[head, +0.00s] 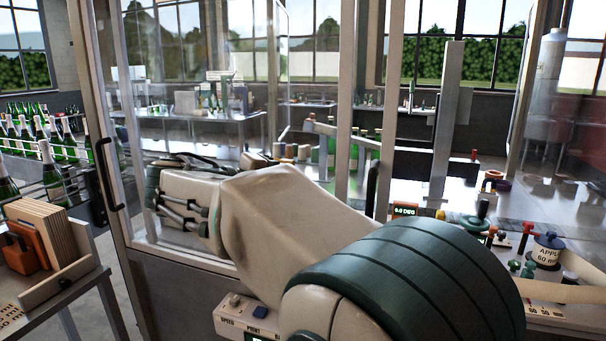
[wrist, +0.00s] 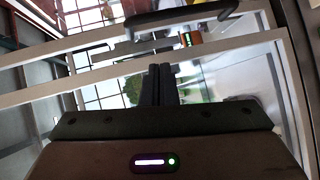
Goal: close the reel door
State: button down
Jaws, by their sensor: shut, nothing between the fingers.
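A framed clear-panel door stands at the left in the head view, with a black bar handle (head: 108,176) on its left upright. A second black handle (head: 371,188) is on an upright near the middle. I cannot tell for sure which panel is the reel door. In the wrist view my gripper (wrist: 158,70) is shut and empty, its dark fingers side by side. Pale frame bars (wrist: 60,92) cross behind the fingers, and a black handle (wrist: 180,17) lies beyond the fingertips, apart from them. In the head view my arm reaches left across the panels; the fingertips cannot be made out.
A wooden stand (head: 50,240) with an orange block is at the lower left, and green bottles (head: 60,150) stand in a rack behind it. A label jar (head: 546,250) and small tools sit on the bench at the right. Clear panels and uprights surround my arm.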

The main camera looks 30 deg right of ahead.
jog(key=d+r+m+h+p, duration=0.1)
jog(key=d+p, duration=0.2)
jog(key=d, duration=0.9)
jog(key=shift+s+d+r+h+p, duration=0.3)
jog(key=shift+s, duration=0.1)
jog(key=shift+s+f, duration=0.1)
